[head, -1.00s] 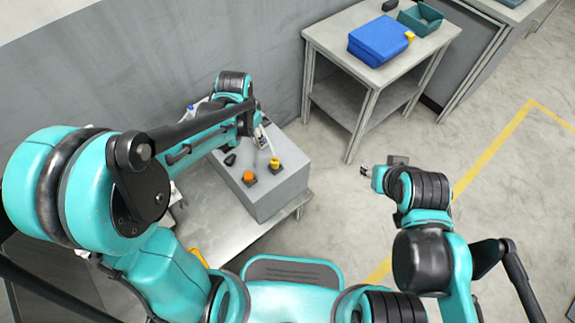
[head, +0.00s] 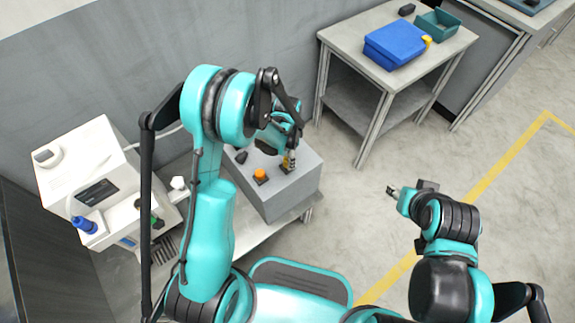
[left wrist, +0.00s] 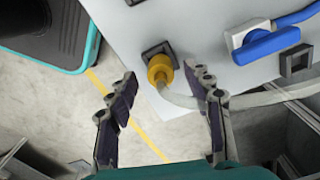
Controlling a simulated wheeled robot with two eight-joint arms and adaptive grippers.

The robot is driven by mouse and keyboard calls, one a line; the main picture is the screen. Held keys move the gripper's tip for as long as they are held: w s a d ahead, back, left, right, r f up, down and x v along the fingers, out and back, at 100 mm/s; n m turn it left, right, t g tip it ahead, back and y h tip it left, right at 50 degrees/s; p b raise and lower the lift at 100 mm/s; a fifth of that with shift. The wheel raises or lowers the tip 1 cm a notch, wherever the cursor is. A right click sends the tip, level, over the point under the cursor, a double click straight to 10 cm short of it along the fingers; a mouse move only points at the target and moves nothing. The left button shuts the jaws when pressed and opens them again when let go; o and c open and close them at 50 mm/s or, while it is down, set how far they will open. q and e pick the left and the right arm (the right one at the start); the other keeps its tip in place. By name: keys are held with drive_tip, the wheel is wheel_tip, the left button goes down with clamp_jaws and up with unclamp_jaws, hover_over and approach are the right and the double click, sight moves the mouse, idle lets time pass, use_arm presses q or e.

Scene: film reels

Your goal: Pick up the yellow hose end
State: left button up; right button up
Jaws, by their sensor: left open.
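The yellow hose end (left wrist: 160,68) sits in a dark square socket on a pale box top in the left wrist view, with a whitish hose (left wrist: 185,97) running off to the right. My left gripper (left wrist: 162,80) is open, its two fingers on either side of and just short of the yellow end, with no visible grip on it.
A blue connector (left wrist: 265,43) is nearby in the wrist view. A white machine (head: 95,180) stands left. A table (head: 345,40) at the back holds a blue case (head: 395,45). Floor at right is clear.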

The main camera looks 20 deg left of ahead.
use_arm(q)
wheel_tip(320, 180, down, 2)
drive_tip(key=shift+f, duration=0.1)
clamp_jaws()
drive_tip(key=shift+r, duration=0.2)
